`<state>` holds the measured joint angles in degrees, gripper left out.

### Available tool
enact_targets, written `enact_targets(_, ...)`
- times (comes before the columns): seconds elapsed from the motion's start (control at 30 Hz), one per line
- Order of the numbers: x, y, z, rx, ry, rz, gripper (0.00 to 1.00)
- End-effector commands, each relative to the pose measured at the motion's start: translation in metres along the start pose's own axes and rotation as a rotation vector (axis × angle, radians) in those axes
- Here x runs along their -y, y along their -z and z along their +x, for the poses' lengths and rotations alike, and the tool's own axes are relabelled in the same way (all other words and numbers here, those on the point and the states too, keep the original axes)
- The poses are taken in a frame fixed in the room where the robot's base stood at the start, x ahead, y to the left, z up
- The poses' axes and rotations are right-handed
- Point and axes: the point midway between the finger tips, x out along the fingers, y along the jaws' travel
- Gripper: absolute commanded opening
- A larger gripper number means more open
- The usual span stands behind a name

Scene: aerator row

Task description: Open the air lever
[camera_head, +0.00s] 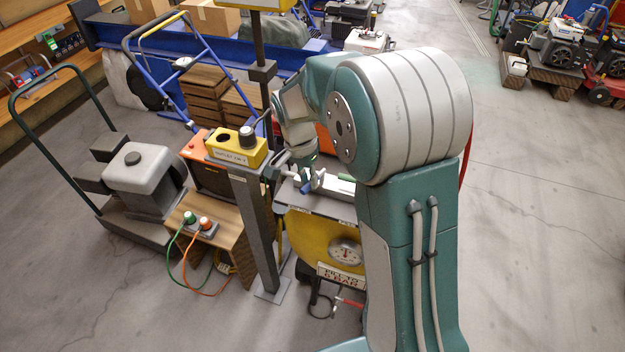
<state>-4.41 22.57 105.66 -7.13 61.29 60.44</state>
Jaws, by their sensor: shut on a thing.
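A yellow unit (318,240) with a round dial gauge (345,252) and a lettered plate stands under my arm. On its grey top is a small blue lever handle (307,188), and a green handle (346,178) lies to its right. I cannot read a label that tells which one is the air lever. My gripper (311,181) points down at this top and is shut at the blue handle. My wrist and arm hide part of the fingers and the right side of the unit.
A grey post (256,235) with a yellow switch box (235,147) stands close left of my gripper. A wooden box (222,240) with plugged cables, a green-handled cart (60,150) and a blue trolley (205,60) are further left.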

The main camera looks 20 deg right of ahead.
Motion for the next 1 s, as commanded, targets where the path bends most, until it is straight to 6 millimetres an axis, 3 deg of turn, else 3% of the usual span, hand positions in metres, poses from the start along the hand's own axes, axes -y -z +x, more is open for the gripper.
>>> enact_targets(0.43,0.022,0.004,-0.003,0.089,-0.002,0.415,0.0)
enact_targets(1.0,0.044,0.023,-0.007,0.191,0.0,0.939,0.0)
